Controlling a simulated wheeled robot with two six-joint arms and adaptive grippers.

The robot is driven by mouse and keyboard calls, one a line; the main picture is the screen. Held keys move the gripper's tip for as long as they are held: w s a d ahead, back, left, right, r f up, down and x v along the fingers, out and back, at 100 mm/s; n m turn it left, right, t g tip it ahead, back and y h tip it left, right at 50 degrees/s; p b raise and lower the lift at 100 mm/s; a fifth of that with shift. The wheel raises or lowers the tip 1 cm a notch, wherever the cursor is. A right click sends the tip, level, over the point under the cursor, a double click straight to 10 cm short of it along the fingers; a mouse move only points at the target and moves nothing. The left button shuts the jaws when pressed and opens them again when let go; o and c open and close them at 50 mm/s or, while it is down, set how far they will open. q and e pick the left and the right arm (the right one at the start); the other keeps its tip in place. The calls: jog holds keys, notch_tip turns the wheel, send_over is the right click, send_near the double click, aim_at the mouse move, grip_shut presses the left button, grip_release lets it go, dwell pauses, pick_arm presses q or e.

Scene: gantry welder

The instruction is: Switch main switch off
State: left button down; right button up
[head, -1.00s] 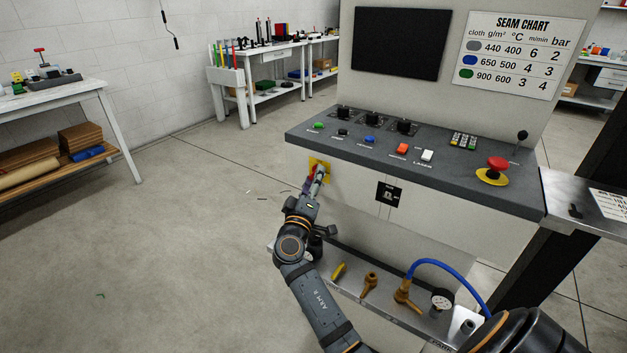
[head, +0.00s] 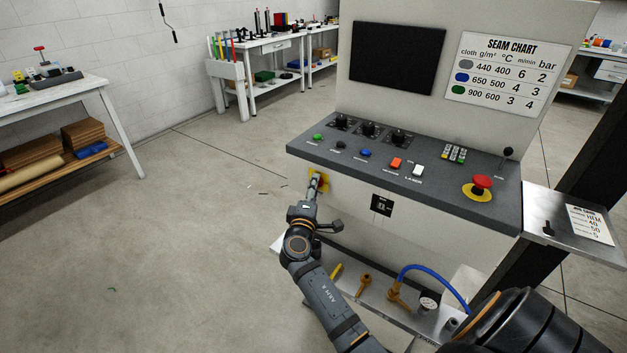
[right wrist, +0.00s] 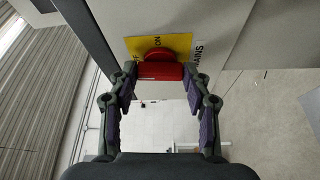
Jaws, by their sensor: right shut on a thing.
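The main switch is a red rotary handle (right wrist: 160,71) on a yellow plate (right wrist: 178,44) marked ON, with a partly hidden second label and MAINS beside it. The plate also shows in the head view (head: 313,186), at the left end of the console front. My right gripper (right wrist: 160,78) has its fingertips on both sides of the red handle and is shut on it. In the head view the right gripper (head: 316,182) covers the handle, so its angle is hidden there. In the right wrist view the handle's bar lies across the picture. My left gripper is not in view.
The console (head: 400,170) has buttons, knobs and a red emergency stop (head: 481,185) on top. A small black socket plate (head: 381,205) is right of the switch. A shelf below holds a blue hose (head: 432,268) and fittings.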

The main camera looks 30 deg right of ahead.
jog(key=shift+n+p, duration=0.7)
jog(key=shift+p, duration=0.1)
jog(key=o, duration=1.2)
jog(key=shift+c, duration=0.2)
